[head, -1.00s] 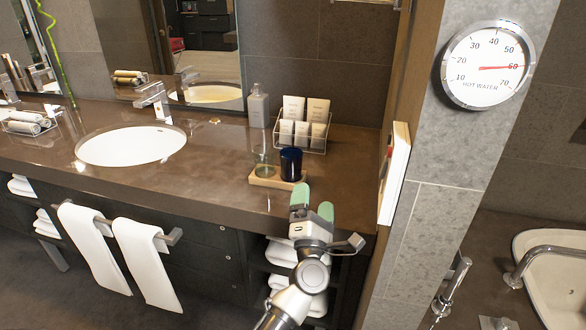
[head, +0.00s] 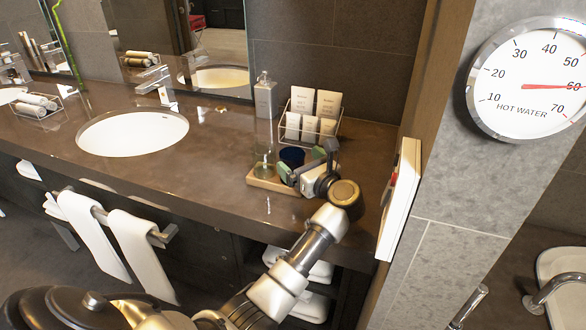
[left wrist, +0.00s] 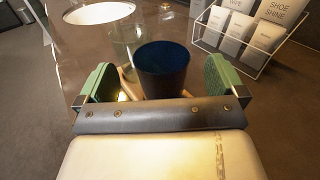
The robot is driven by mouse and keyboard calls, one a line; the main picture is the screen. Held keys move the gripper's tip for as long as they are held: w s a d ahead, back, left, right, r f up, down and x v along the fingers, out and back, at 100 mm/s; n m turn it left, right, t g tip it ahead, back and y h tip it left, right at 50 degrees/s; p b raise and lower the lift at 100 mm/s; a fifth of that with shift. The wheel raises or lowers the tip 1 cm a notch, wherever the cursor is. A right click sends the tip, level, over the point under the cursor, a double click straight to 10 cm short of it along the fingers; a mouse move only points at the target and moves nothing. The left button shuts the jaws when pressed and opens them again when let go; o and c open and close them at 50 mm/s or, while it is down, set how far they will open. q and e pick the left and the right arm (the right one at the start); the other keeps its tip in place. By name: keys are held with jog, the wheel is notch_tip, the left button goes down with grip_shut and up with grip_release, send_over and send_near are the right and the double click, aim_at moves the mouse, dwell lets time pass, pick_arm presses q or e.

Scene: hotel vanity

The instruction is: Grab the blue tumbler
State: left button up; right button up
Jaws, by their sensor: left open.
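The blue tumbler (head: 292,156) stands upright on a small wooden tray (head: 268,182) near the counter's front, partly hidden by my left gripper in the head view. In the left wrist view the dark blue tumbler (left wrist: 163,68) stands between the two green fingertips. My left gripper (head: 303,172) is open, with a finger on each side of the tumbler and visible gaps in the left wrist view. A clear glass (head: 264,160) stands on the tray to the left of the tumbler; it also shows in the left wrist view (left wrist: 125,40). My right gripper is not in view.
A wire rack of toiletry packets (head: 312,116) stands behind the tumbler, with a soap dispenser (head: 264,97) beside it. The sink (head: 133,132) is to the left. A wall edge with a white panel (head: 400,200) is close on the right.

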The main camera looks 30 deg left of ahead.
aim_at(292, 153)
pick_arm(q)
jog(key=p+x, duration=0.1)
jog(key=x, duration=0.3)
jog(key=shift+w+a, duration=0.15)
jog(key=c, duration=1.3)
jog(key=shift+c, duration=0.3)
jog(key=shift+r, duration=0.1)
